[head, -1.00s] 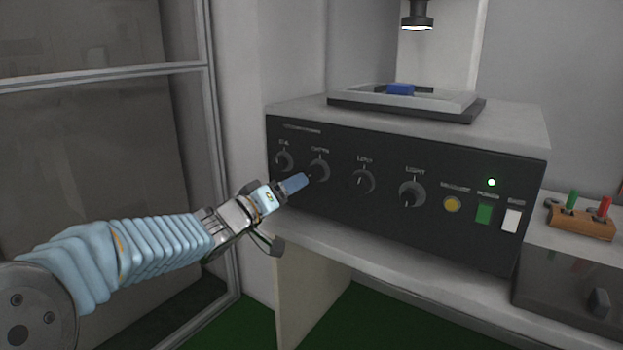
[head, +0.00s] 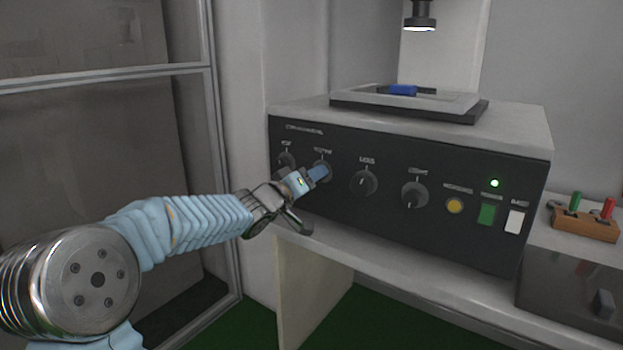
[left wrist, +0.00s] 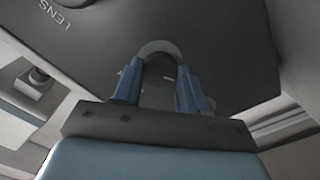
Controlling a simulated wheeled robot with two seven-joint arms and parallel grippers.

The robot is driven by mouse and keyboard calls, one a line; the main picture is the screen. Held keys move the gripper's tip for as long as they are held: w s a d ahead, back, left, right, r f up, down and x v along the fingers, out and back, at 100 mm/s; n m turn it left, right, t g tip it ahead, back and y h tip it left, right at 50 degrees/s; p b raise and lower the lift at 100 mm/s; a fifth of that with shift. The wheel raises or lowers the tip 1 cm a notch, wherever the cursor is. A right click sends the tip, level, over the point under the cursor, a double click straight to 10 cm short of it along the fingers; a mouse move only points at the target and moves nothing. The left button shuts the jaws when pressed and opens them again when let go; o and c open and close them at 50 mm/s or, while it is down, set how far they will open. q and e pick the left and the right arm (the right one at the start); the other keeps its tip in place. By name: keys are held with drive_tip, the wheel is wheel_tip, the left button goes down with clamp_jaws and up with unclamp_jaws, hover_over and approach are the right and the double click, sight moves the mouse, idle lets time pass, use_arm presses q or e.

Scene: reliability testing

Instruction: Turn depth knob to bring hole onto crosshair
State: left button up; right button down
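The depth knob (head: 323,164) is the second dial from the left on the black front panel (head: 400,225) of the instrument. It is mostly hidden behind my blue fingertips in the head view. In the left wrist view the knob (left wrist: 160,50) shows as a round grey dial between and just beyond the fingertips. My left gripper (head: 319,174) is at the knob, its fingers (left wrist: 159,72) apart, one on each side; I cannot tell whether they touch it. My right gripper is not in view. No hole or crosshair can be made out.
The lens knob (head: 364,183) and light knob (head: 414,194) are to the right, with a yellow button (head: 454,205), green switch (head: 487,214) and white switch (head: 515,221). A blue block (head: 403,90) sits on the stage above, under a lamp (head: 420,20). A metal-framed panel stands left.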

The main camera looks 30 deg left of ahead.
use_arm(q)
drive_tip(key=c, duration=0.5)
drive_tip(key=shift+o, duration=0.2)
drive_tip(key=shift+m, duration=0.3)
drive_tip(key=n+b, duration=1.3)
drive_tip(key=n, duration=1.3)
drive_tip(key=shift+f, duration=0.1)
idle(1.3)
